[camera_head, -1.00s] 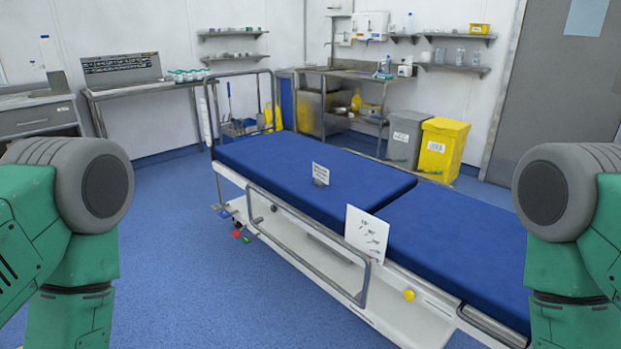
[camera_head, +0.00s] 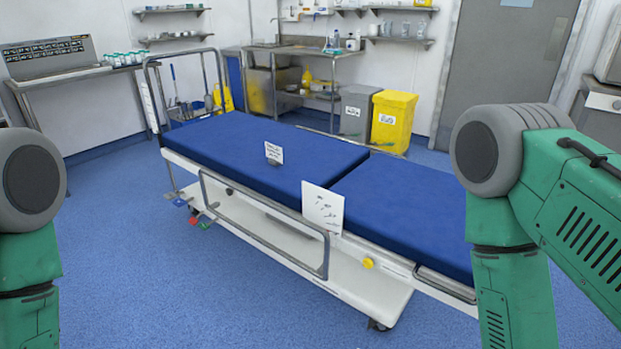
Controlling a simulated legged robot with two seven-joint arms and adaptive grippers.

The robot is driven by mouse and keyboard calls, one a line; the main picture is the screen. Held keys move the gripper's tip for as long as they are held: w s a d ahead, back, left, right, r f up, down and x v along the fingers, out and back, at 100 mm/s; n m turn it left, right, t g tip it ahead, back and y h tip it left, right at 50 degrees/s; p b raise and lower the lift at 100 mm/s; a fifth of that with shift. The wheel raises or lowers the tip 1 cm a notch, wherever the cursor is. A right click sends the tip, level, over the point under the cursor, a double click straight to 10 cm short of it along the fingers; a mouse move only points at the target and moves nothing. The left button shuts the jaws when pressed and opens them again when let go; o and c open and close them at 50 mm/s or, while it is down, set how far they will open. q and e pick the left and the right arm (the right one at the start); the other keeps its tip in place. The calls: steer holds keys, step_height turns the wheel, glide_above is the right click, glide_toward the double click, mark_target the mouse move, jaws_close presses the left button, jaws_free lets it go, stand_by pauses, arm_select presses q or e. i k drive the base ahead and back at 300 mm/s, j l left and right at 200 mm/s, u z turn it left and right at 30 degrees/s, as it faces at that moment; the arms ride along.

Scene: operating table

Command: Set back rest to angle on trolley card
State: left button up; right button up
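The trolley (camera_head: 372,290) stands ahead of me with a blue mattress in two sections. The back rest, which I take to be one of them, lies flat: the longer section (camera_head: 215,143) is toward the far left, the shorter one (camera_head: 405,200) toward the near right. A white card (camera_head: 323,208) with small marks leans at the near side by the seam. A smaller white card (camera_head: 273,153) with unreadable text stands on the longer section. A yellow knob (camera_head: 368,263) sits on the near side. My green arms show at both sides; neither gripper is in view.
A side rail (camera_head: 262,236) runs along the near side. Red, green and blue pedals (camera_head: 193,220) are low at the left. A yellow bin (camera_head: 393,122) and a grey bin (camera_head: 357,110) stand behind. The blue floor (camera_head: 180,290) in front is clear.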

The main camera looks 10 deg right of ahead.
mark_target(413, 215)
steer(key=i+z, duration=0.3)
steer(key=z, duration=0.2)
steer(key=i+j+z, duration=0.1)
steer(key=i+z, duration=0.2)
steer(key=z, duration=0.15)
